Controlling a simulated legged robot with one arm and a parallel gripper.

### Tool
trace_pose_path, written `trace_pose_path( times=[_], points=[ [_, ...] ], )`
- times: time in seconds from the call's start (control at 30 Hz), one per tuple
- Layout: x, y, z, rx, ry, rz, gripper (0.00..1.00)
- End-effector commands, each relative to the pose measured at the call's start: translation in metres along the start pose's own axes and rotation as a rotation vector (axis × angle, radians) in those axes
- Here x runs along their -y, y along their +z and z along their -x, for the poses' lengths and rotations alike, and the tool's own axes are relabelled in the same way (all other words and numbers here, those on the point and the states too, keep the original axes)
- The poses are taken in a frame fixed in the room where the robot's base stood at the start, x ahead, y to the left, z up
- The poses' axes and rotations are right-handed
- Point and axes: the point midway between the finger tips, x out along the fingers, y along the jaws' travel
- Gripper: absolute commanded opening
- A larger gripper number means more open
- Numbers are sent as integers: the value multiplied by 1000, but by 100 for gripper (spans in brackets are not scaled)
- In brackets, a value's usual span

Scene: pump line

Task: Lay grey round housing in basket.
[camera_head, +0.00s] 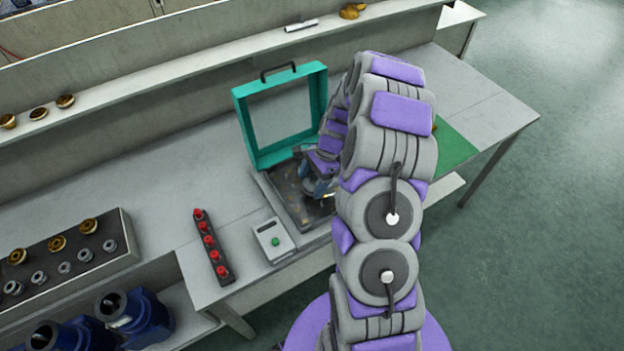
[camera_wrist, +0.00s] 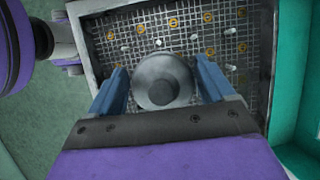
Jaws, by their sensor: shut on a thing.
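In the wrist view my gripper (camera_wrist: 163,88) has its two blue fingers on either side of the grey round housing (camera_wrist: 163,80) and is shut on it. The housing is over the wire mesh floor of the basket (camera_wrist: 222,22); I cannot tell whether it touches the mesh. Small brass rings and pale pins lie on the mesh around it. In the head view my gripper (camera_head: 322,187) reaches down at the dark tray-like opening in front of the raised teal frame, and my arm hides part of it.
The teal lid frame (camera_head: 240,118) stands open behind the opening. A control box with a green button (camera_head: 272,241) and a strip of red knobs (camera_head: 211,247) are to the left. A rack of fittings (camera_head: 70,260) is farther left. A green mat (camera_head: 452,148) lies right of my arm.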

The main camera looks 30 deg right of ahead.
Motion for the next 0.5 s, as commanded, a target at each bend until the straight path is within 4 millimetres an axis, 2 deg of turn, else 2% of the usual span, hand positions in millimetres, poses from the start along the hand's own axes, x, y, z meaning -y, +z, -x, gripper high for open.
trace_pose_path(
  times=[0.5],
  points=[
    [0, -5, -13, 0, 0, 0, 39]
  ],
)
